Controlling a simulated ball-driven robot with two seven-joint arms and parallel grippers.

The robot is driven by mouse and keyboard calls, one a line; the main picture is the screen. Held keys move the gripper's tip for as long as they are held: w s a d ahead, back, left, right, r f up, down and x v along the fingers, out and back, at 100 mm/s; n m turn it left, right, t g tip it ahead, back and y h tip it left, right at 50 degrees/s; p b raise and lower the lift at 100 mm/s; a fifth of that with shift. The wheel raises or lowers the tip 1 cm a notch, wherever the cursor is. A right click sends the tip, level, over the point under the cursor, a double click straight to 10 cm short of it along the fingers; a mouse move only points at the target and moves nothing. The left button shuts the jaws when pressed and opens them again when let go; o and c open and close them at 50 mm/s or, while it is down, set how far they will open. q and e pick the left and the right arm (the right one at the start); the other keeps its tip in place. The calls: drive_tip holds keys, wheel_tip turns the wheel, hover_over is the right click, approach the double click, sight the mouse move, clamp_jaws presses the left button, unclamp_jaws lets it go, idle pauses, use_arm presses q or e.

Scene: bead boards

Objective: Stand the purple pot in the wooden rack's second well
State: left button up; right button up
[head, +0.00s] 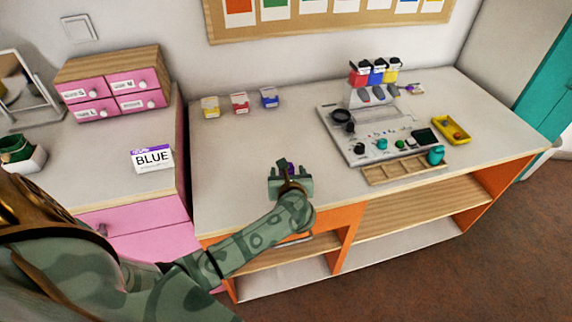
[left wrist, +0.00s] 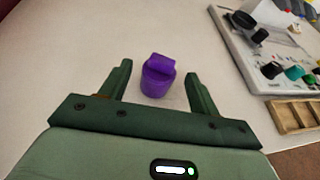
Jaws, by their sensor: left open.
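The purple pot (left wrist: 157,77) stands on the pale tabletop in the left wrist view, between the two green fingers of my left gripper (left wrist: 158,72), with a gap on each side. The gripper is open and holds nothing. In the head view my left gripper (head: 290,182) is low over the near part of the table and mostly hides the pot. The wooden rack (head: 405,172) lies at the table's front edge to the right; its left wells look empty. Part of the rack (left wrist: 296,115) shows at the right of the left wrist view. My right gripper is not in view.
A grey board (head: 350,150) with several small pots stands behind the rack. A teal pot (head: 436,155) is at the rack's right end. A yellow tray (head: 452,130) is to the right. Three small containers (head: 240,103) stand at the back left. The table between gripper and board is clear.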

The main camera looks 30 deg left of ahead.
use_arm(q)
drive_tip(key=p+v, duration=0.1)
drive_tip(key=v, duration=0.6)
drive_tip(key=shift+s+d+r, duration=0.1)
drive_tip(key=shift+s, duration=0.05)
